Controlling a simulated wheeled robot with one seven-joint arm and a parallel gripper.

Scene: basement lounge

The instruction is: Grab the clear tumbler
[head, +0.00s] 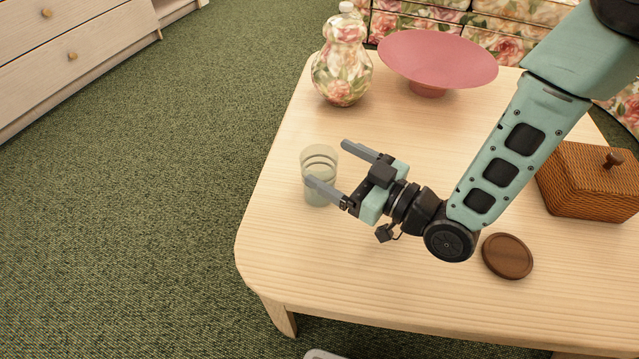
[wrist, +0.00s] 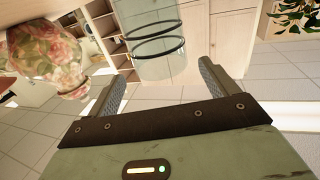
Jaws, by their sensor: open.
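The clear tumbler (head: 319,164) stands upright on the wooden table (head: 290,262), close to its left edge. My gripper (head: 328,164) is open with nothing held. In the head view its two fingers point left toward the tumbler, and the near finger overlaps the glass in the picture. In the wrist view the tumbler (wrist: 158,50) shows ahead of my gripper (wrist: 160,85), roughly centred between the fingertips and a little beyond them. I cannot tell whether a finger touches the glass.
A clear flower-patterned bottle (head: 343,70) and a pink bowl (head: 437,60) stand at the back of the table. A woven lidded box (head: 590,182) is at the right, and a brown coaster (head: 507,256) lies in front of it. The table's front left is clear.

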